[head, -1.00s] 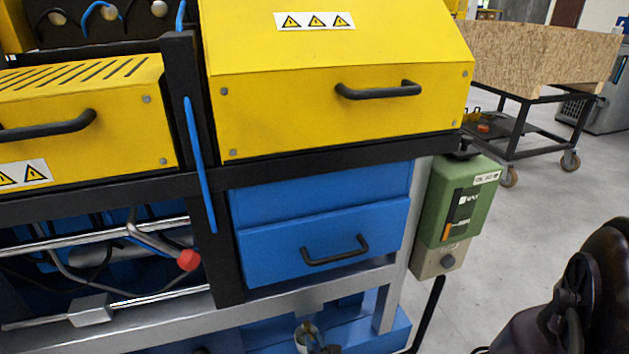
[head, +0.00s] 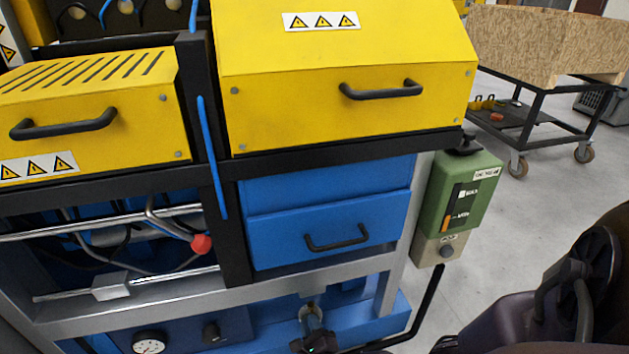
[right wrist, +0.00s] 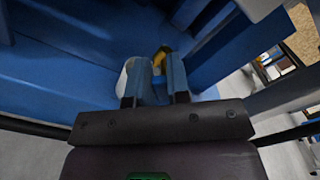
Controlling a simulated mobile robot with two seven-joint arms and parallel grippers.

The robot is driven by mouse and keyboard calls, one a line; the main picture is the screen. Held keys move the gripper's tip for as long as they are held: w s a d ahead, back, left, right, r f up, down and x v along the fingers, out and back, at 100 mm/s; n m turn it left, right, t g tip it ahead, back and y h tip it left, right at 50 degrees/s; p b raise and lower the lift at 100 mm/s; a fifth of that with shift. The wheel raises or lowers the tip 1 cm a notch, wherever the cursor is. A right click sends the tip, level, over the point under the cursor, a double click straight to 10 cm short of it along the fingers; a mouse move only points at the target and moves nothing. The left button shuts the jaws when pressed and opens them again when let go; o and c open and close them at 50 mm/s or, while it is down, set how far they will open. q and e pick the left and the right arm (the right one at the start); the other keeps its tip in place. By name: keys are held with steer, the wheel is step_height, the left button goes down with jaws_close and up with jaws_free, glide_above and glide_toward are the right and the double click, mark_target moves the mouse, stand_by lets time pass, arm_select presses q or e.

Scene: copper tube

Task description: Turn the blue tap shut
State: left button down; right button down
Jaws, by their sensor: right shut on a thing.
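The blue tap (right wrist: 158,80) shows in the right wrist view as a small blue piece between my fingers, with a brass-yellow part (right wrist: 161,57) just beyond it. My right gripper (right wrist: 160,82) is shut on the blue tap; the fingers hide most of it, so its turn angle cannot be told. In the head view my right gripper (head: 311,317) is small at the bottom centre, in front of the low blue panel under the machine frame. A pale rounded fitting shows at its tips. My left gripper is not in view.
Above stand a blue drawer (head: 325,232) and a yellow cover (head: 345,95) with black handles. A green box (head: 458,200) hangs at right. Open floor lies beyond it.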

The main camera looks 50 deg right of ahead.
steer(key=n, duration=0.4)
steer(key=shift+w+a+f+n+p, duration=0.2)
steer(key=shift+f+n+p, duration=0.1)
steer(key=shift+f+p, duration=0.05)
steer(key=shift+f+n, duration=0.25)
steer(key=shift+n, duration=0.85)
steer(key=shift+f+n, duration=0.25)
steer(key=shift+n, duration=0.85)
steer(key=c, duration=1.1)
jaws_free()
steer(key=shift+f, duration=0.1)
